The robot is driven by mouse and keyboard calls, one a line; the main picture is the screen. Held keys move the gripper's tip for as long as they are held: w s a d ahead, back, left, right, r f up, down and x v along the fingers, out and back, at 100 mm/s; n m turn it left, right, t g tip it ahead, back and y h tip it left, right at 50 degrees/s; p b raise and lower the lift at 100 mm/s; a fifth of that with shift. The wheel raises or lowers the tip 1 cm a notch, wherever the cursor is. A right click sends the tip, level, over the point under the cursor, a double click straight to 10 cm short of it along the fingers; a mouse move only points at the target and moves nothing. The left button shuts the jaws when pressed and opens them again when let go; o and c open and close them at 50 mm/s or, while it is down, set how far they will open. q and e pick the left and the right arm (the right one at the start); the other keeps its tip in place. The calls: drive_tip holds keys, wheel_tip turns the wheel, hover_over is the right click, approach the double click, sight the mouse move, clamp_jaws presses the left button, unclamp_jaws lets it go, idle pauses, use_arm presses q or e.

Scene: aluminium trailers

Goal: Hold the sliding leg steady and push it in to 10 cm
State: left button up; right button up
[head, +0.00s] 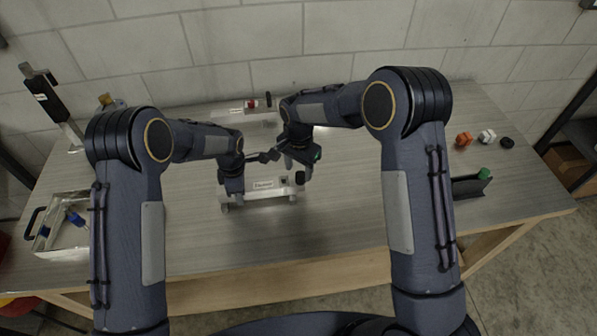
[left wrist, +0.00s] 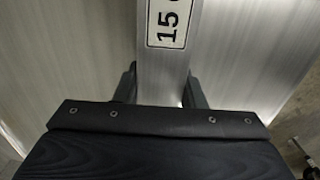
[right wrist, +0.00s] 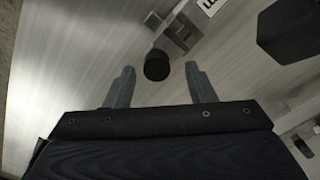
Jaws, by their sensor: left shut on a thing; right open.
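The sliding-leg unit (head: 279,192) is a pale aluminium bar with a printed label, lying near the middle of the bench. A black knob (head: 300,177) is at its right end. My left gripper (head: 231,193) is shut on the bar left of the label. In the left wrist view its fingers (left wrist: 158,92) lie on both sides of the bar (left wrist: 162,65), below a label (left wrist: 166,23) reading "15", then cut off. My right gripper (head: 297,164) is open and empty above the knob end. In the right wrist view the knob (right wrist: 157,65) shows between its fingers.
Another aluminium piece (head: 230,117) with a red part lies behind, partly hidden by my arms. A metal tray (head: 60,245) with a blue item is at left. Orange (head: 463,139), white (head: 487,136) and black (head: 507,142) parts lie at right. A dark holder (head: 468,187) stands near the front right.

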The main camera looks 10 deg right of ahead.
use_arm(q)
drive_tip(key=shift+a, duration=0.1)
use_arm(e)
wheel_tip(320, 180, up, 10)
drive_tip(key=shift+f, duration=0.15)
use_arm(q)
drive_tip(key=o, duration=1.3)
